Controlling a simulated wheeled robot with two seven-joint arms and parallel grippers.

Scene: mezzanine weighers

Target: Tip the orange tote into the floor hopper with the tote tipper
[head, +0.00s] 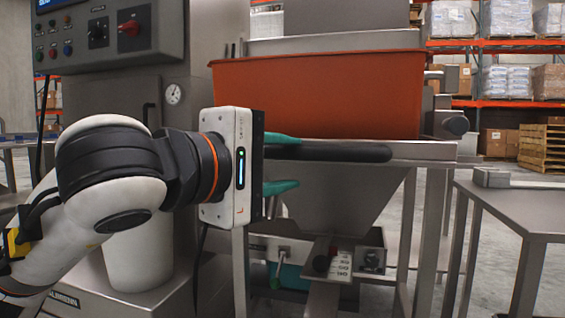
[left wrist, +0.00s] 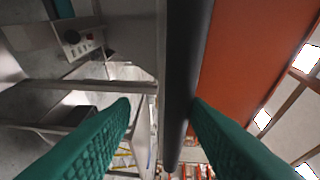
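The orange tote (head: 318,97) sits upright and level on the grey metal tote tipper (head: 430,151), above a tapered metal hopper (head: 335,208). Its inside is hidden from me. A thick black bar (head: 335,152) runs along the tipper's front, below the tote; it also crosses the left wrist view (left wrist: 182,75) beside the tote's orange wall (left wrist: 245,50). My left gripper (head: 284,163) is open, its green fingers one above the other at the bar's left end. The bar lies close to the upper finger, with a clear gap to the lower one; contact is unclear. My right gripper is out of view.
A control cabinet (head: 112,52) with knobs and a gauge stands behind my left arm. A small control box (head: 340,262) sits low under the hopper. A metal table (head: 525,210) stands at the right. Pallet racks (head: 500,60) are far behind.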

